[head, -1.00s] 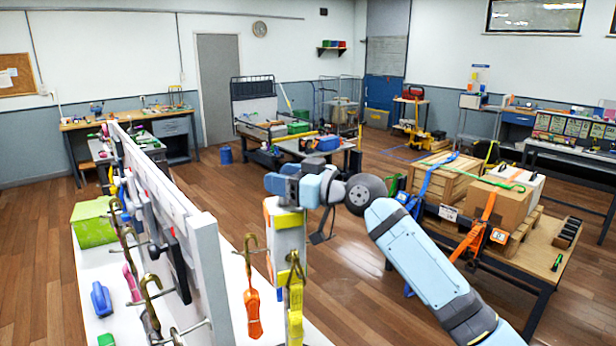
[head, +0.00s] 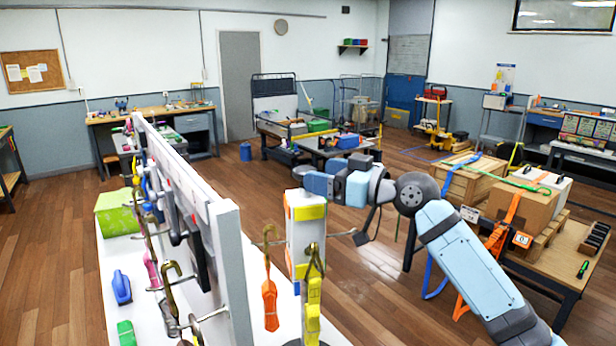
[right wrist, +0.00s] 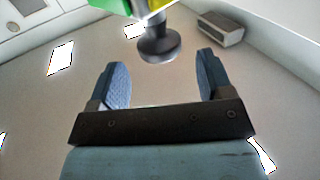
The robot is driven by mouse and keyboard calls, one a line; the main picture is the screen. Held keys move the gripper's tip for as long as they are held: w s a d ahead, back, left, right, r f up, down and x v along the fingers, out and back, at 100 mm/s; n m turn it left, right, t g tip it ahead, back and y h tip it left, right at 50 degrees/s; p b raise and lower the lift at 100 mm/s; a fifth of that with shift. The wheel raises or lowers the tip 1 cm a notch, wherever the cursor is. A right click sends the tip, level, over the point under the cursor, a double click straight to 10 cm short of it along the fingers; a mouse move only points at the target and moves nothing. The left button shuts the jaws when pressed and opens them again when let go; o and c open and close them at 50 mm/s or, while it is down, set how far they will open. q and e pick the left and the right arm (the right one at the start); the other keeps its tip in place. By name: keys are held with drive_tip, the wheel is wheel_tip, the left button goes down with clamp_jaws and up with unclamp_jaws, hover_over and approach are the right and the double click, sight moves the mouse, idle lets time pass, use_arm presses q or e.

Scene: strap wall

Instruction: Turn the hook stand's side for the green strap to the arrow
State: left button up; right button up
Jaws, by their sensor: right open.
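The hook stand (head: 304,240) is a white post with a yellow band near its top and orange on its left edge. An orange strap (head: 270,304) hangs from a hook on its left; a yellow strap (head: 313,312) hangs at its front. My right gripper (head: 318,184) is at the stand's top, seen from the side. In the right wrist view the gripper (right wrist: 162,82) is open with nothing between its fingers. A dark round knob (right wrist: 158,46) with green and yellow parts beside it lies just beyond the fingertips. I cannot make out the arrow. My left gripper is out of view.
A white strap wall (head: 228,270) with several hooks stands left of the stand. A green item (head: 125,333) and a blue one (head: 121,287) lie on the white surface there. A table with strapped boxes (head: 522,205) is at the right. Floor between is open.

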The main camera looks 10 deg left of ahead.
drive_tip(key=b+v, duration=0.2)
drive_tip(key=v, duration=0.7)
drive_tip(key=shift+c, duration=0.5)
